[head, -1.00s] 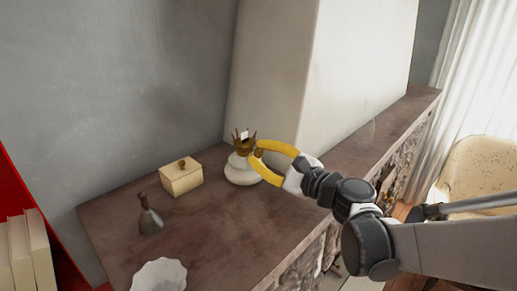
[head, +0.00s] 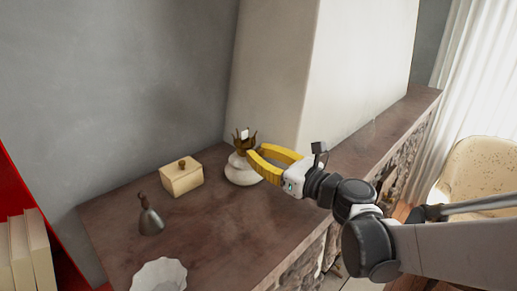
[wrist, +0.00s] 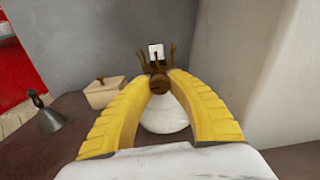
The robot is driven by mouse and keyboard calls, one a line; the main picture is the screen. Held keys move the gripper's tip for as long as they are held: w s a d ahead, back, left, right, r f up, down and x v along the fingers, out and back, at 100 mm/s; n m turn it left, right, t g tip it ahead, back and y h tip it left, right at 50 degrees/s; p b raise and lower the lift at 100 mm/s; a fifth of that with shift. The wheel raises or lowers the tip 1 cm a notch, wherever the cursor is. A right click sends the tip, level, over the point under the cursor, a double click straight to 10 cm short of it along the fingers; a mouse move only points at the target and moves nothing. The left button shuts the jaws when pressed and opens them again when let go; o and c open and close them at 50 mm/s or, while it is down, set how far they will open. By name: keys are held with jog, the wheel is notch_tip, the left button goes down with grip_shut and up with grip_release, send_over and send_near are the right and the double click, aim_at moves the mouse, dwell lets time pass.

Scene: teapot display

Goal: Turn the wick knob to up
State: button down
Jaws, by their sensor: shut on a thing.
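The oil lamp has a rounded white base (head: 241,172) and a brown metal crown with prongs (head: 245,138). It stands upright on the mantel beside the white chimney wall. In the wrist view the wick knob (wrist: 159,84) is a small round brown knob with a dark slot, at the front of the lamp's collar. My yellow-fingered gripper (head: 252,160) reaches in from the right. In the wrist view its two fingertips are shut on the knob from both sides. In the head view the fingers hide the knob.
The brown mantel top (head: 215,228) is clear in front of the lamp. A cream lidded box (head: 182,178), a grey bell (head: 150,217) and a white scalloped dish (head: 158,276) stand to the left. The chimney wall (head: 270,70) is close behind the lamp.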

jog(key=shift+m, duration=0.3)
jog(key=c, duration=1.2)
grip_release()
jog(key=shift+c, duration=0.2)
jog(key=shift+s+d, duration=0.1)
jog(key=v, duration=1.2)
